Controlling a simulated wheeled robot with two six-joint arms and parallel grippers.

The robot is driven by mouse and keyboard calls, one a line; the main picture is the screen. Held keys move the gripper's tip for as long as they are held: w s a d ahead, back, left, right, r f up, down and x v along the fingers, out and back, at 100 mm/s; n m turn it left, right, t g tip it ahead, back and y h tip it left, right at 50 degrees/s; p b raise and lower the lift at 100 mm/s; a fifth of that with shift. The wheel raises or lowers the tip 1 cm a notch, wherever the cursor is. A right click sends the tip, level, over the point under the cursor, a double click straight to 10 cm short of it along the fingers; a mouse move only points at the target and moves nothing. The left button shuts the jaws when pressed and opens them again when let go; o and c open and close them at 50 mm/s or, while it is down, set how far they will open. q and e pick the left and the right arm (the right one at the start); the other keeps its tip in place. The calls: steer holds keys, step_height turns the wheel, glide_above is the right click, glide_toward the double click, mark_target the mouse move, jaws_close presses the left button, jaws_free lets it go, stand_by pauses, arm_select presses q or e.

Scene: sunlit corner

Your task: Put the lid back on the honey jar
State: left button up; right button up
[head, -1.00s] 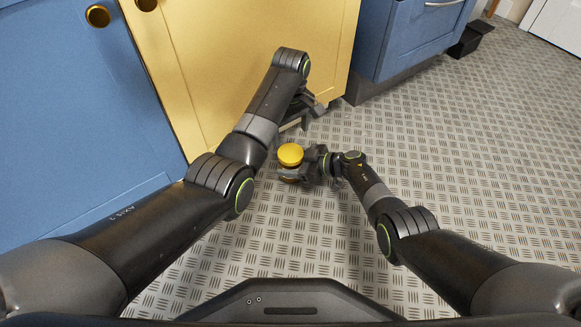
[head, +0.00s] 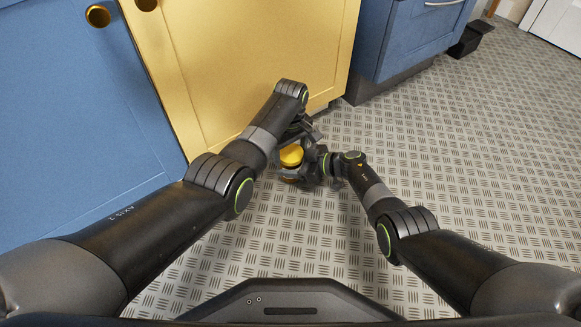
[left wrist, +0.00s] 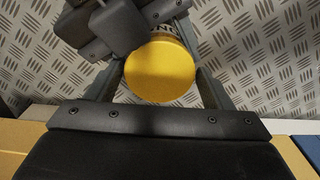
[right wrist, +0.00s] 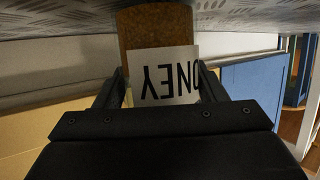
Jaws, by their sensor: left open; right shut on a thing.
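The honey jar (right wrist: 150,32) is amber with a white label reading "ONEY", upside down in the right wrist view. My right gripper (right wrist: 162,90) is shut on it, one finger on each side of the label. The round yellow lid (head: 291,155) sits on top of the jar in the head view; whether it is seated or only resting there I cannot tell. My left gripper (left wrist: 160,75) is open, with its fingers on either side of the lid (left wrist: 160,72); contact is unclear. In the head view, the arms and grippers hide most of the jar.
A yellow cabinet door (head: 240,60) stands close behind my left arm, with blue cabinets (head: 70,120) to the left and right. A small dark object (head: 471,40) is on the floor at back right. The patterned metal floor (head: 450,140) is open to the right.

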arm_select(q)
steer(key=shift+f, duration=0.1)
steer(key=c, duration=0.8)
steer(key=shift+m, duration=1.7)
steer(key=o, duration=1.1)
steer(key=shift+d, duration=0.1)
step_height(320, 180, up, 4)
steer(key=shift+d, duration=0.1)
steer(key=shift+r, duration=0.3)
